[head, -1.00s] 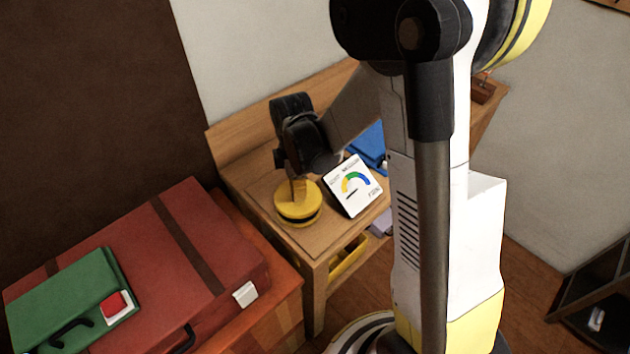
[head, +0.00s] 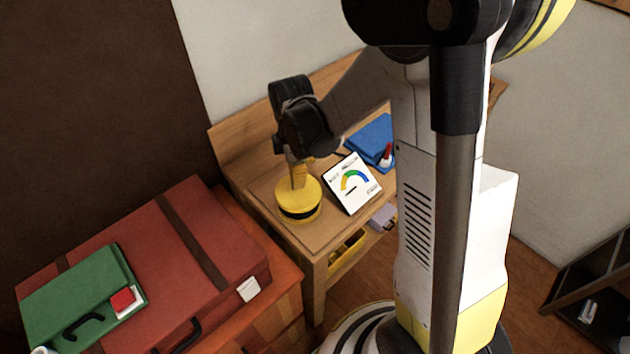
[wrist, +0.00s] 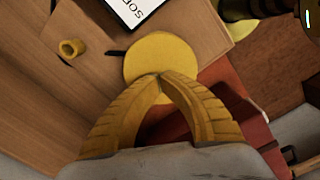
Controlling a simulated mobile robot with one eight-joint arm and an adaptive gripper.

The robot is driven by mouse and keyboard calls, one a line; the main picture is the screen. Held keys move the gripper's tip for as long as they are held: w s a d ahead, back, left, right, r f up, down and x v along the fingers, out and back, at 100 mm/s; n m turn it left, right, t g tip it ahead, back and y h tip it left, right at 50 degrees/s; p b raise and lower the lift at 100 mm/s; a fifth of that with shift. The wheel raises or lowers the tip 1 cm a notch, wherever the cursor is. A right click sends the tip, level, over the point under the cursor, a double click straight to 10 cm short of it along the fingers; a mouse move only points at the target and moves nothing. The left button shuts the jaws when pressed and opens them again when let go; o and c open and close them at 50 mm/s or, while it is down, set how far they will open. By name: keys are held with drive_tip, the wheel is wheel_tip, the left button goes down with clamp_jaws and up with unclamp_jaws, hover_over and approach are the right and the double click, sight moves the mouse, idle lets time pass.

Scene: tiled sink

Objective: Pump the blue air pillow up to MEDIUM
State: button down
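The yellow round pump (head: 299,200) with a black band stands on the wooden table. Its round yellow top also shows in the wrist view (wrist: 160,52). My gripper (head: 296,176) points down over the pump; in the wrist view its yellow fingers (wrist: 160,77) meet at the tips over the pump's top, with nothing held between them. Whether they touch the top is unclear. A white gauge panel (head: 353,184) with a coloured arc stands beside the pump; its dark needle is too small to read surely. The blue air pillow (head: 370,137) lies behind it, partly hidden by my arm.
A red suitcase (head: 150,260) with a green case (head: 75,298) on it lies at the left. A small red-and-white item (head: 387,154) is at the pillow's edge. A yellow bin (head: 347,254) is under the table. A small yellow ring (wrist: 71,48) lies near the pump.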

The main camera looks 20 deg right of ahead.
sight(298, 191)
drive_tip(key=shift+f+b, duration=1.85)
drive_tip(key=shift+f, duration=0.15)
drive_tip(key=shift+f+b, duration=1.1)
drive_tip(key=shift+f, duration=0.25)
wheel_tip(298, 191, up, 7)
drive_tip(key=p, duration=0.4)
drive_tip(key=shift+f+p, duration=0.1)
drive_tip(key=shift+p, duration=0.2)
drive_tip(key=shift+f, duration=0.15)
